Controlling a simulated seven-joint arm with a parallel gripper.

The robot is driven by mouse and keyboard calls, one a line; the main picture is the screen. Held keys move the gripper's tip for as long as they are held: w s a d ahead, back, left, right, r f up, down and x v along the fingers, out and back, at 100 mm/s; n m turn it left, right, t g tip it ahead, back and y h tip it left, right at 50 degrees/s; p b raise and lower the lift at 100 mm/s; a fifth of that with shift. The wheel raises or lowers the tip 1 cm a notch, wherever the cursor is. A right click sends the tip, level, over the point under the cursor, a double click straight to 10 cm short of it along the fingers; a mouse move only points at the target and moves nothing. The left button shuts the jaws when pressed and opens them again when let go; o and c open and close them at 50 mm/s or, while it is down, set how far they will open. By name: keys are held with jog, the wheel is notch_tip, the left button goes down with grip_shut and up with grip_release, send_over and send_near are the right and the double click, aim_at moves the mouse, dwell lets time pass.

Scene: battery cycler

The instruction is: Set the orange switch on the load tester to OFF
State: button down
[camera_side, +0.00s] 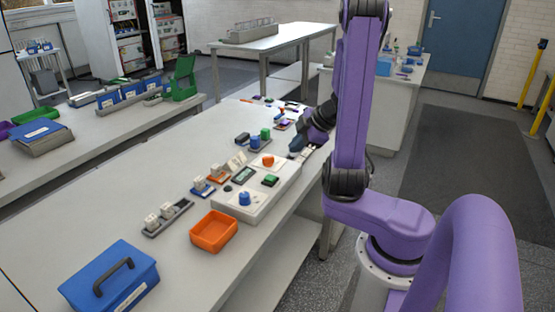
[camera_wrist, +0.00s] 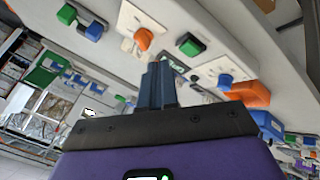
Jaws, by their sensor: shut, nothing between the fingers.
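The load tester (camera_side: 262,199) is a pale, low box on the long bench, with a small dark display (camera_side: 243,175) on top. Its orange switch (camera_side: 267,161) sits at the far end, and it also shows in the wrist view (camera_wrist: 143,38). Which setting it is at is too small to tell. A green button (camera_side: 270,180) and a blue knob (camera_side: 244,198) are on the same box. My gripper (camera_side: 298,153) is right of the orange switch and looks apart from it. In the wrist view its closed fingers (camera_wrist: 157,68) appear just below the switch, with nothing between them.
An orange tray (camera_side: 214,231) and a blue toolbox (camera_side: 110,280) stand nearer on the bench. Small holders with blue, green and white blocks (camera_side: 258,142) line the tester's left and far sides.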

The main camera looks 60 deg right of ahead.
aim_at(268, 160)
jog(key=shift+s+a+f, duration=0.15)
jog(key=shift+s+a, duration=0.05)
jog(key=shift+s, duration=0.6)
jog(key=x, duration=0.9)
jog(key=shift+w+a+f, duration=0.15)
jog(key=shift+w+f, duration=0.1)
jog(key=shift+f, duration=0.1)
jog(key=shift+w+d, duration=0.7)
jog(key=shift+w, duration=0.2)
jog(key=shift+w+d, duration=0.6)
jog(key=shift+w, duration=0.15)
jog(key=shift+y, duration=0.3)
jog(key=shift+d+n+y, duration=0.15)
jog(key=shift+n+y, duration=0.15)
jog(key=shift+n, duration=0.3)
jog(key=shift+d+n+y, duration=0.15)
jog(key=shift+n+y, duration=0.55)
jog(key=shift+n, duration=0.2)
